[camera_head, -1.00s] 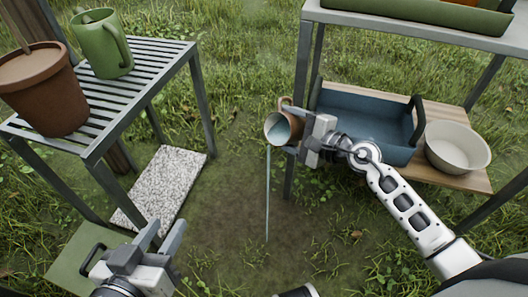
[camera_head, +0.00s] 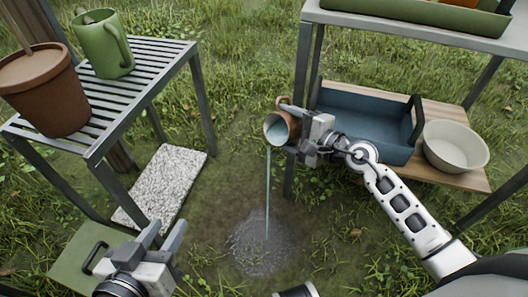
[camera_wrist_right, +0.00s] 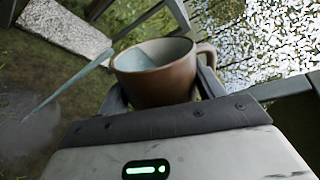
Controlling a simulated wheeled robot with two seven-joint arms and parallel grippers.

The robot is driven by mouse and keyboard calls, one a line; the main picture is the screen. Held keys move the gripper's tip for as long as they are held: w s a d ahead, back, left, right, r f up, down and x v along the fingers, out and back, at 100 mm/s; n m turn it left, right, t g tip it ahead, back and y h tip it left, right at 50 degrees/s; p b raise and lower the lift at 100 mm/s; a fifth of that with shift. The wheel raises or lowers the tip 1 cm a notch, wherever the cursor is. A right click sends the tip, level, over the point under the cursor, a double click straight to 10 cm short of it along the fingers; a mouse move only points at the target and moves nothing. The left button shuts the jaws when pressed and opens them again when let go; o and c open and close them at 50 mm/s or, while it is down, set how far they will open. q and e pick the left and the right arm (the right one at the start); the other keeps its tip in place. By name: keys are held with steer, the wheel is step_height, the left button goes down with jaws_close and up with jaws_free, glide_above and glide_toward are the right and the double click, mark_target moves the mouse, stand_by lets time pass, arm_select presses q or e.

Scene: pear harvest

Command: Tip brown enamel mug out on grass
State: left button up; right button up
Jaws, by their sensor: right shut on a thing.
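The brown enamel mug (camera_head: 284,127) is tilted on its side in the head view, its mouth facing left. A thin pale-blue stream (camera_head: 267,190) runs from its rim down to the ground. My right gripper (camera_head: 303,132) is shut on the mug and holds it in the air. In the right wrist view the mug (camera_wrist_right: 158,75) sits between the fingers, with pale liquid inside and the handle at the right. A wet grey patch (camera_head: 262,246) lies on the grass and soil below. My left gripper (camera_head: 160,238) is open and empty at the lower left.
The right shelf holds a blue crate (camera_head: 365,115) and a cream bowl (camera_head: 456,148), close to my right arm.

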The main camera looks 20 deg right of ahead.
arm_select(q)
steer(key=shift+f, duration=0.15)
arm_select(e)
steer(key=shift+r, duration=0.1)
steer(key=shift+a, duration=0.1)
arm_select(q)
steer(key=shift+a+f, duration=0.1)
steer(key=shift+f, duration=0.1)
arm_select(e)
steer(key=shift+n, duration=0.3)
arm_select(q)
steer(key=shift+p, duration=0.45)
arm_select(e)
steer(key=shift+s+a+r, duration=0.15)
steer(key=shift+a, duration=0.1)
arm_select(q)
steer(key=shift+a+f+g, duration=0.1)
steer(key=shift+f+g, duration=0.05)
steer(key=shift+g, duration=0.15)
arm_select(e)
steer(key=shift+a+n, duration=0.1)
steer(key=shift+n, duration=0.2)
steer(key=shift+s+a+r, duration=0.1)
arm_select(q)
steer(key=shift+s+f+p, duration=0.1)
steer(key=shift+f+p, duration=0.15)
steer(key=shift+p, duration=0.1)
